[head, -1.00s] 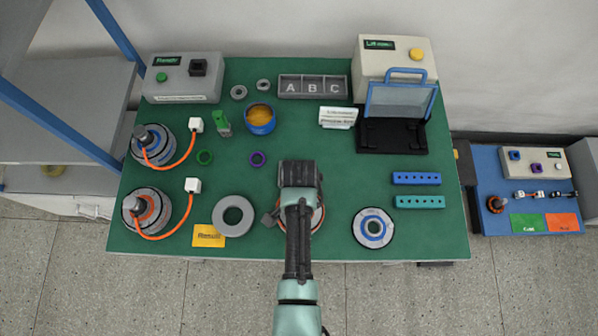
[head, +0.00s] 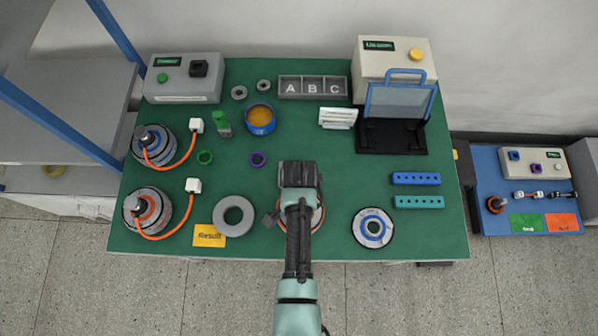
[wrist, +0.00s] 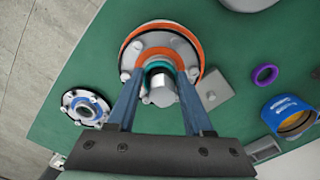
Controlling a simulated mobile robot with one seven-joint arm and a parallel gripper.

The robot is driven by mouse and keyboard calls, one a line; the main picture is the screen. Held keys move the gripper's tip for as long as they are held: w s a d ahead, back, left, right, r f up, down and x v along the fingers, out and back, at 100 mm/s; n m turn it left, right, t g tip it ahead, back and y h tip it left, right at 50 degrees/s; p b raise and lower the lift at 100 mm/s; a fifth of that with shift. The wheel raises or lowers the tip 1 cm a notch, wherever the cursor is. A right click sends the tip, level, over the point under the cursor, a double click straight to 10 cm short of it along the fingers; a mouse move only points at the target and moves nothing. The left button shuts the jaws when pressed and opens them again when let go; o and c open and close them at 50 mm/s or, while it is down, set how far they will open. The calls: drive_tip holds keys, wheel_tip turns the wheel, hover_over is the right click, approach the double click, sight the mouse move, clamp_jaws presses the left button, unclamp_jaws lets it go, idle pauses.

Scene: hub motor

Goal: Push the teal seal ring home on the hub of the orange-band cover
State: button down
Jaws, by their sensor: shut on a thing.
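The orange-band cover (wrist: 131,55) lies flat on the green bench, with a pale flange and several bolt heads. In the head view my arm hides most of it, and only its edge (head: 319,218) shows. The teal seal ring (wrist: 153,65) sits around the cover's metal hub (wrist: 162,92), whose round end stands up through the ring. My gripper (wrist: 159,80) is over the cover, with one finger on each side of the ring, shut on it. It also shows in the head view (head: 298,176). How deep the ring sits is hidden.
A grey plate (wrist: 213,90) is close beside the cover. The blue-band cover (head: 373,228) lies to the right, a grey ring (head: 234,216) to the left. A purple ring (head: 258,159) and a blue cup (head: 261,120) stand farther back. Bare bench lies between them.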

drive_tip(key=shift+s+d+f, duration=0.1)
drive_tip(key=shift+s+f, duration=0.15)
drive_tip(key=shift+c, duration=1.1)
unclamp_jaws()
drive_tip(key=shift+w, duration=0.1)
drive_tip(key=shift+w+r, duration=0.1)
drive_tip(key=shift+r, duration=0.05)
drive_tip(key=shift+r, duration=0.55)
wheel_tip(320, 180, up, 12)
drive_tip(key=shift+b, duration=0.45)
drive_tip(key=shift+f, duration=0.1)
